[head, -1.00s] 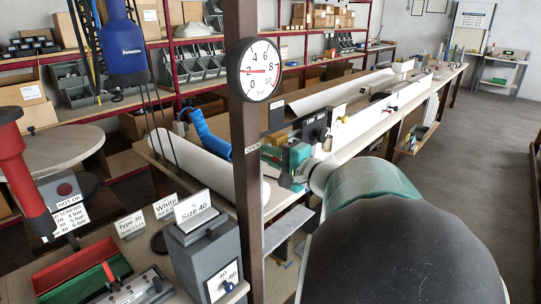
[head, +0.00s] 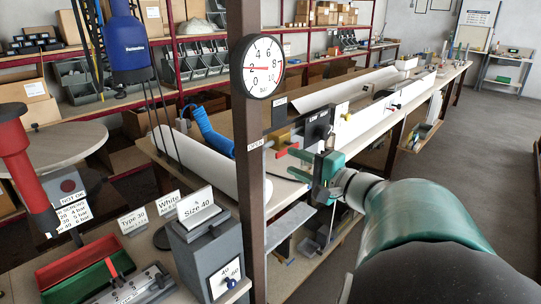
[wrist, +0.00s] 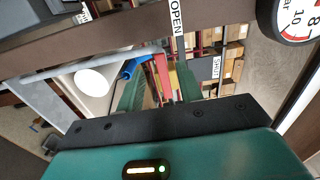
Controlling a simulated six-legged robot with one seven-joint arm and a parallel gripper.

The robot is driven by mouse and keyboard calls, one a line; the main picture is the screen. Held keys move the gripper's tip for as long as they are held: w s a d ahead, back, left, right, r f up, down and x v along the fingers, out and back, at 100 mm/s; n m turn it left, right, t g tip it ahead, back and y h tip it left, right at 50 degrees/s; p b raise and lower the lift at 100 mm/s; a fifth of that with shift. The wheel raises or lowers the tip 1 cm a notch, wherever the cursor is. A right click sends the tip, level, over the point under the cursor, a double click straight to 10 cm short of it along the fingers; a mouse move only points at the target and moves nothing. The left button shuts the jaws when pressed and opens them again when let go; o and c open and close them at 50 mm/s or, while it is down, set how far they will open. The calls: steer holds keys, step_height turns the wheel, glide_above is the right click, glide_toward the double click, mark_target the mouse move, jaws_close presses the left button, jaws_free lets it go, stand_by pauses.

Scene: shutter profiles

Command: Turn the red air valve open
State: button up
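In the wrist view the red lever (wrist: 162,76) appears between my two green fingers, in line with the gap. My gripper (head: 303,165) is open, to the right of the post, with its fingers toward the lever. In the wrist view my gripper (wrist: 160,78) has its fingers spread, and I see no clear contact with the lever. An OPEN label (head: 255,144) is on the post; it also shows in the wrist view (wrist: 176,18).
A long bench (head: 390,110) with a white profile runs behind. A grey box (head: 208,250) with a dial stands left of the post. The floor at right (head: 460,150) is clear.

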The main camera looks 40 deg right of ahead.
steer(key=s, duration=0.6)
steer(key=shift+d, duration=0.1)
steer(key=w+a+f+n+g+y, duration=0.3)
steer(key=a+n+g, duration=0.1)
steer(key=a, duration=0.6)
steer(key=w+a+f+n+g+y, duration=0.3)
steer(key=a+f+g, duration=0.1)
steer(key=a, duration=0.6)
steer(key=s+a+f+n+g+h, duration=0.2)
steer(key=a+n+h, duration=0.1)
steer(key=a+n, duration=0.2)
steer(key=s+a+f+n+g+h, duration=0.1)
steer(key=a+f+n+g+h, duration=0.1)
steer(key=a+n, duration=0.3)
steer(key=shift+s+a+h, duration=0.35)
steer(key=shift+a+h, duration=0.45)
steer(key=shift+a, duration=0.45)
